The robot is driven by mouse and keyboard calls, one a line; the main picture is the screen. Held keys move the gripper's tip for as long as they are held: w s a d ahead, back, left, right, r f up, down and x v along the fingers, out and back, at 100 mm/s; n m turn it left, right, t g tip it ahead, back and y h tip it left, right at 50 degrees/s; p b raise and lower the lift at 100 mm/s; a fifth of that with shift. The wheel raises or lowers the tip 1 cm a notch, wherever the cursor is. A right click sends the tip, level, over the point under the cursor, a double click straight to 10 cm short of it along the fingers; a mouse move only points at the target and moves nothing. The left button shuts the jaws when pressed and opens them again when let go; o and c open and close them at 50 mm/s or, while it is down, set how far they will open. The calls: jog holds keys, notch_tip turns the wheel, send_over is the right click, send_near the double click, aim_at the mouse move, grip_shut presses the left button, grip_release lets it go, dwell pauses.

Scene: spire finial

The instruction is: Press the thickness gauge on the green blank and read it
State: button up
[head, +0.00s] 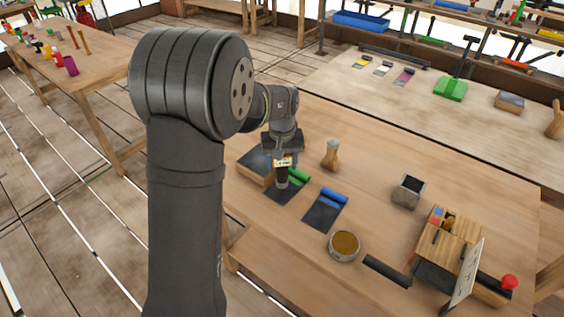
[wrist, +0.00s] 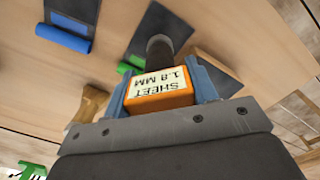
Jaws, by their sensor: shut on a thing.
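My gripper (wrist: 162,92) is shut on the orange thickness gauge (wrist: 160,101). In the wrist view its pale display reads "SHEET 1.8 MM", upside down. The gauge's dark round stem (wrist: 159,47) points down at the green blank, a dark sheet (wrist: 163,20) with a green roll along one edge (wrist: 133,63). In the head view the gauge's stem (head: 282,178) stands over the green blank's dark sheet (head: 284,195), beside its green roll (head: 299,175). The stem's tip appears to meet the sheet. My gripper hides part of the blank.
A blue-edged blank (head: 321,215) lies just right of the green one. A dark-topped block (head: 254,166) is close on the left. A wooden-handled tool (head: 331,154), a round tin (head: 344,245), a grey box (head: 408,191) and a wooden rack (head: 452,240) stand around.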

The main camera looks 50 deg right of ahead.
jog(key=shift+f, duration=0.15)
jog(key=shift+f, duration=1.25)
jog(key=shift+f, duration=0.1)
dwell(0.9)
jog(key=shift+r, duration=2.55)
